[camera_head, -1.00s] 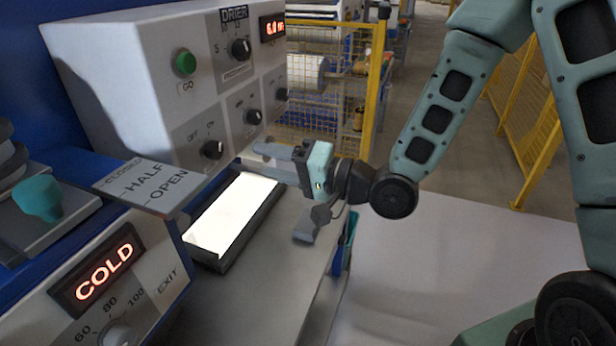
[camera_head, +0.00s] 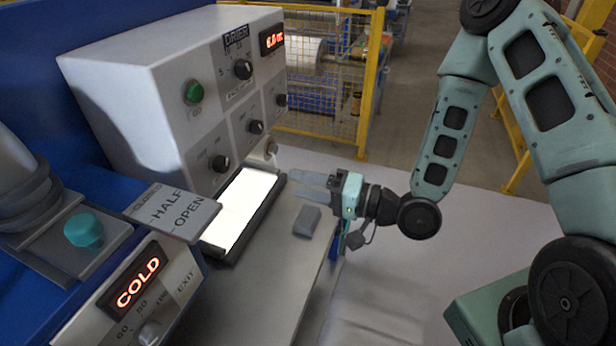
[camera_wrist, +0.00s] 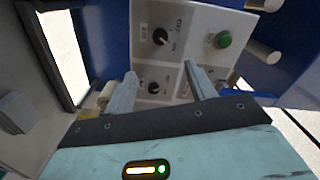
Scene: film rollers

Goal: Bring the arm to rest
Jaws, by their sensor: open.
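My gripper (camera_head: 316,184) is in the middle of the head view, over the right edge of the grey bench by the drier panel. Its fingers point left and are empty. In the wrist view the two fingers of my gripper (camera_wrist: 158,92) stand apart with nothing between them. My arm comes in from the right side of the head view. Beyond the fingers is the white drier panel (camera_head: 155,85); its green GO button (camera_head: 193,92) also shows in the wrist view (camera_wrist: 223,40).
A lit white panel (camera_head: 240,208) in a dark frame lies left of my gripper. A small grey block (camera_head: 307,221) is on the bench just below it. A HALF/OPEN plate (camera_head: 172,211) and COLD display (camera_head: 138,283) are at left. Yellow fencing (camera_head: 371,85) stands behind.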

